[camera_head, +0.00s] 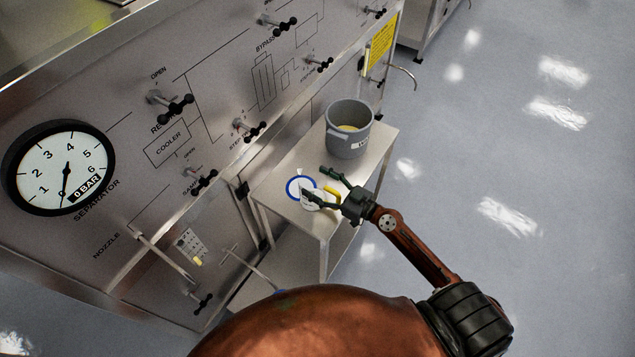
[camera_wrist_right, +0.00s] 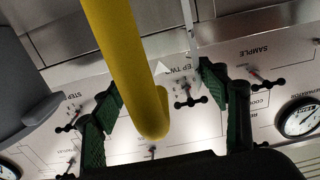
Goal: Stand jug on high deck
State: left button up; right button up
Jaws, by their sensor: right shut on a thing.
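The jug (camera_head: 318,204) is a small pale vessel with a yellow handle, seen from above in the head view. It is at the near end of the high deck (camera_head: 372,160), the pale upper top of a small stand. A blue-rimmed white ring mark (camera_head: 292,187) shows beside it, partly covered. My right gripper (camera_head: 316,182) is shut on the jug's yellow handle. In the right wrist view the yellow handle (camera_wrist_right: 122,55) runs between the green finger pads. I cannot tell whether the jug's base touches the deck. My left gripper is not in view.
A grey bucket (camera_head: 350,135) stands at the deck's far end, with something yellow inside. The stand has a lower shelf (camera_head: 268,288). A panel with black-knobbed valves and a gauge (camera_head: 60,167) rises along the left. The floor (camera_head: 520,230) on the right is clear.

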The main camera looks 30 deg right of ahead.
aim_at(340, 195)
jog(key=shift+f, duration=0.15)
jog(key=o, duration=1.7)
jog(key=shift+c, duration=0.2)
jog(key=shift+r, duration=0.3)
jog(key=shift+b+v, duration=2.7)
jog(key=shift+v, duration=3.35)
jog(key=shift+f, duration=0.1)
